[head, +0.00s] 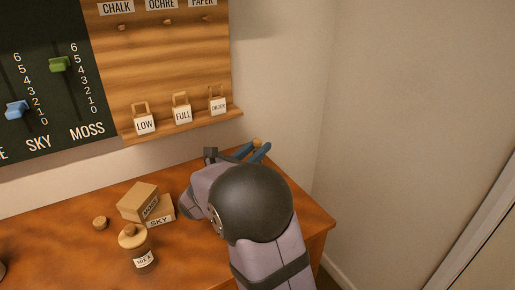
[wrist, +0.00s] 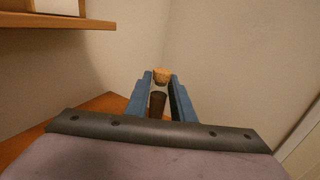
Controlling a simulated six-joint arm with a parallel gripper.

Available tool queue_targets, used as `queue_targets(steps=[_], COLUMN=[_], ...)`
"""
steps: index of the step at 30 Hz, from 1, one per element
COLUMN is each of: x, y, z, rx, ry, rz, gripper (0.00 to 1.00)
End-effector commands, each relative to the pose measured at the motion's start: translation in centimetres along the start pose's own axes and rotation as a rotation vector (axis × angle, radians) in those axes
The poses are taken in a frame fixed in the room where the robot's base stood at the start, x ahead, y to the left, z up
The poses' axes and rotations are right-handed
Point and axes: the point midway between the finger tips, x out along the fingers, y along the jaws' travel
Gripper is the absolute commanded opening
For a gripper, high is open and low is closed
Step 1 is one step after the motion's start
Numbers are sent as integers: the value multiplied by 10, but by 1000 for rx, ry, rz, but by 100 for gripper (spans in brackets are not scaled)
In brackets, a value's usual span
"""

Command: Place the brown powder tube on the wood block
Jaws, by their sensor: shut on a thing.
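The brown powder tube (wrist: 157,103) stands between the two blue fingers of my gripper (wrist: 161,78) in the wrist view, with a tan stopper above the dark brown body. In the head view my gripper (head: 256,149) is at the back right of the table, and only the tube's tan top (head: 258,142) shows between the fingers. My gripper is shut on the tube. My own arm hides the tube's lower part and the table around it in the head view. I cannot make out a plain wood block in either view.
Two tan boxes, one labelled SKY (head: 161,211) and one with a less clear label (head: 137,199), sit left of my arm. A shelf (head: 184,124) with several tags hangs above the table (head: 60,235).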

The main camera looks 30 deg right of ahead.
Motion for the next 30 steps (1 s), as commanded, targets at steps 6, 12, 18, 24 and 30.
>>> queue_targets(steps=[6, 12, 18, 24, 30], x=[0, 0, 0, 0, -26], y=[0, 0, 0, 0, 1], z=[-3, -2, -2, 2, -1], rx=[1, 0, 0, -1, 2], ry=[0, 0, 0, 0, -1], rz=[0, 0, 0, 0, 5], gripper=[0, 40, 40, 40, 40])
